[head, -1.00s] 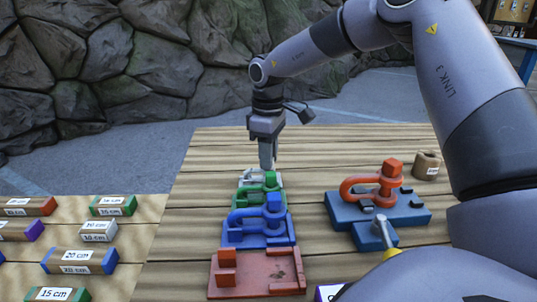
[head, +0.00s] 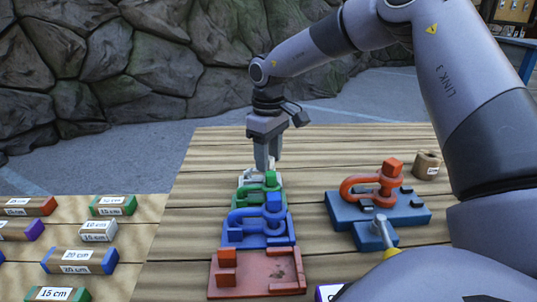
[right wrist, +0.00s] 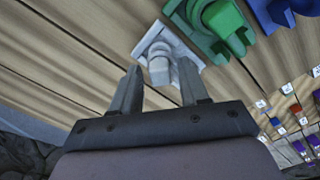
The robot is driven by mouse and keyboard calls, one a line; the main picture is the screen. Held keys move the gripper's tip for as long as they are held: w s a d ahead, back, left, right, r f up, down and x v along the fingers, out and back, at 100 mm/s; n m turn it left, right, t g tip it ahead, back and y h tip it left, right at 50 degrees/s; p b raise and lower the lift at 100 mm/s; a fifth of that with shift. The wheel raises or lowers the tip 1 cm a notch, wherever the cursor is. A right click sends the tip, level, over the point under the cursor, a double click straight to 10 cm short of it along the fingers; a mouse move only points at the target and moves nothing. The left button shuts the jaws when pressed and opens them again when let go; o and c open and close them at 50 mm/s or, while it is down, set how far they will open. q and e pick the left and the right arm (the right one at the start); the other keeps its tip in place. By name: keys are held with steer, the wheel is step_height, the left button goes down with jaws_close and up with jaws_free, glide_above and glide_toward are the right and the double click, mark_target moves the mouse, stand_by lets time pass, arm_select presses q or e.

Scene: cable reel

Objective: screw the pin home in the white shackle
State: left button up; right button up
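The white shackle (head: 246,176) sits on its white base at the far end of a row of shackle stands, mostly hidden behind the green one in the head view. In the right wrist view the white shackle (right wrist: 158,52) shows with a pale pin head (right wrist: 159,73) pointing toward the gripper. My right gripper (head: 267,166) points down over it. In the right wrist view its two fingers (right wrist: 161,85) are apart with nothing between the tips; the pin head lies beyond them. How far the pin is screwed in, I cannot tell. My left gripper is not in view.
A green shackle (head: 259,190), a blue shackle (head: 257,216) and a red base (head: 255,284) stand nearer in the row. To the right are a red shackle (head: 361,189) on a blue block and a wooden cup (head: 427,165). Labelled blocks lie at left.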

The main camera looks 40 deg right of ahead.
steer(key=o, duration=0.6)
steer(key=shift+c, duration=0.2)
steer(key=shift+r, duration=3.6)
